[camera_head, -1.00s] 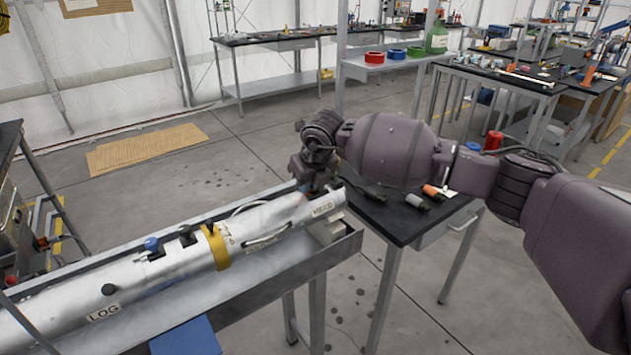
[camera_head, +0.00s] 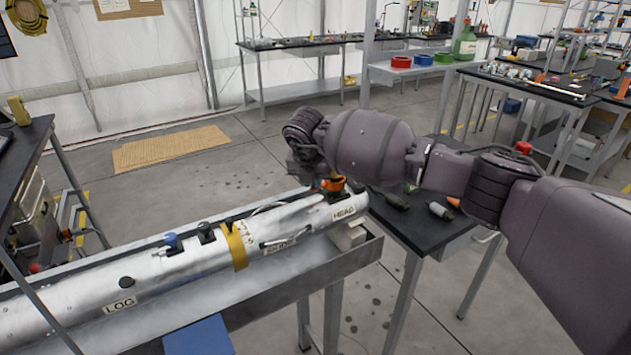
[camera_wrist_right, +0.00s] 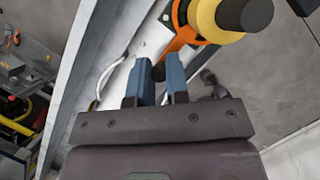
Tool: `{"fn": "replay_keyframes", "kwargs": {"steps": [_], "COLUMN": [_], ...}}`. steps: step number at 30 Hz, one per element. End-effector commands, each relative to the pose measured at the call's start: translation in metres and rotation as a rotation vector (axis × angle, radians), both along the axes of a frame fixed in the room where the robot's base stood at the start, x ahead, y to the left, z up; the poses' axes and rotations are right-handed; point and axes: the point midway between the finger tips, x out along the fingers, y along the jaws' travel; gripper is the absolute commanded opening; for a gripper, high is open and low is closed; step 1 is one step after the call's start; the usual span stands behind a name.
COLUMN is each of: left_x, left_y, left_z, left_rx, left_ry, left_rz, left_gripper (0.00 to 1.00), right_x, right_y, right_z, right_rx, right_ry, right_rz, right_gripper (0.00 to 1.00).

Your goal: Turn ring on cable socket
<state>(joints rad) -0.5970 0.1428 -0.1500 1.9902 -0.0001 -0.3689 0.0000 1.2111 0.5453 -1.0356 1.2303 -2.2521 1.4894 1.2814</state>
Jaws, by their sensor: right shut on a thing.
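An orange ring (camera_wrist_right: 182,38) with a short arm sits around a yellow collar (camera_wrist_right: 207,22) with a black end (camera_wrist_right: 245,14) in the right wrist view. Its orange also shows in the head view (camera_head: 334,184), at the HEAD end of a long silver cylinder (camera_head: 200,256). My right gripper (camera_wrist_right: 159,72) has two blue fingers at the ring's arm and is shut on it, the exact contact being partly hidden. In the head view my right wrist hides most of the fingers. My left gripper is not in view.
The cylinder lies in a grey metal trough (camera_head: 285,298). It carries blue and black fittings, a yellow band (camera_head: 235,245) and a white cable. A black side table (camera_head: 415,228) with loose connectors stands to the right. Open floor lies behind.

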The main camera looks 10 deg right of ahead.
Motion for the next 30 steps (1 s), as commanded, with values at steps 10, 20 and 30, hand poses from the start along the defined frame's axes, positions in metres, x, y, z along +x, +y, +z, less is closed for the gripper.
{"fn": "replay_keyframes", "kwargs": {"steps": [10,20,30], "left_x": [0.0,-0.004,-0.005], "left_y": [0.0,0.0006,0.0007], "left_z": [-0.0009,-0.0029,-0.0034], "left_rx": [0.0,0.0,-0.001], "left_ry": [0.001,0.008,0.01], "left_rz": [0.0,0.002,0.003], "left_gripper": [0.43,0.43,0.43], "right_x": [0.0025,0.0027,0.0021], "right_y": [0.0008,0.0009,0.0007], "right_z": [0.0015,0.0017,0.0008], "right_rx": [0.001,0.002,0.0], "right_ry": [-0.003,-0.003,0.0], "right_rz": [-0.034,-0.032,-0.032], "right_gripper": [0.0,0.28,0.41]}}
